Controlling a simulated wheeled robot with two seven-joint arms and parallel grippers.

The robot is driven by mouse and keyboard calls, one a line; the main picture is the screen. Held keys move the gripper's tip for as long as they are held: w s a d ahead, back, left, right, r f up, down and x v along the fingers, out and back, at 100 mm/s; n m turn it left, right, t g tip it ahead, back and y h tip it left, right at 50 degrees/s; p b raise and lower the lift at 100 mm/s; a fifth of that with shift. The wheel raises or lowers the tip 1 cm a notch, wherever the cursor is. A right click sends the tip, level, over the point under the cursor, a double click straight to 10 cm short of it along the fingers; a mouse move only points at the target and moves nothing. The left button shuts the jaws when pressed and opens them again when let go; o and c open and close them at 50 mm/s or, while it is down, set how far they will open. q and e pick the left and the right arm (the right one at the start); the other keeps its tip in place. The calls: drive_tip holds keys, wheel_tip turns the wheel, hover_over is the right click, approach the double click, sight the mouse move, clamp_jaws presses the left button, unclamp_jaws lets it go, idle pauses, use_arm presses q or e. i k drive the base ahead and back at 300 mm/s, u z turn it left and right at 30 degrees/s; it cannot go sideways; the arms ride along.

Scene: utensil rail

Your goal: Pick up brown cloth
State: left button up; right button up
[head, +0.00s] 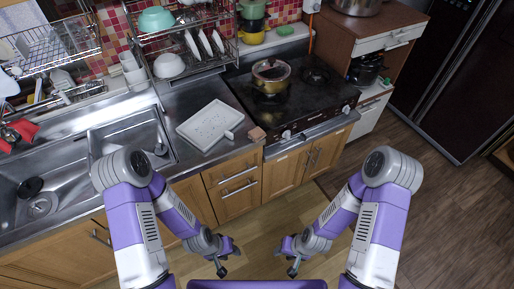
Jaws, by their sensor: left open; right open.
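A small brown cloth (257,134) lies on the front edge of the steel counter, between the white tray and the stove. It looks like a small folded block. My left gripper (230,260) is open and empty, low in front of the cabinets and well below the cloth in the picture. My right gripper (286,258) is open and empty, to the right of the left one and also apart from the cloth.
A white tray (205,121) with a handle lies left of the cloth. A black stove (300,105) with a lidded yellow pot (271,72) stands to its right. A steel sink (125,135) is at left. The wooden floor before the cabinets is clear.

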sight(255, 135)
drive_tip(key=z, duration=0.05)
drive_tip(key=k, duration=0.15)
drive_tip(key=u, duration=1.3)
drive_tip(key=i, duration=0.85)
drive_tip(key=z, duration=1.8)
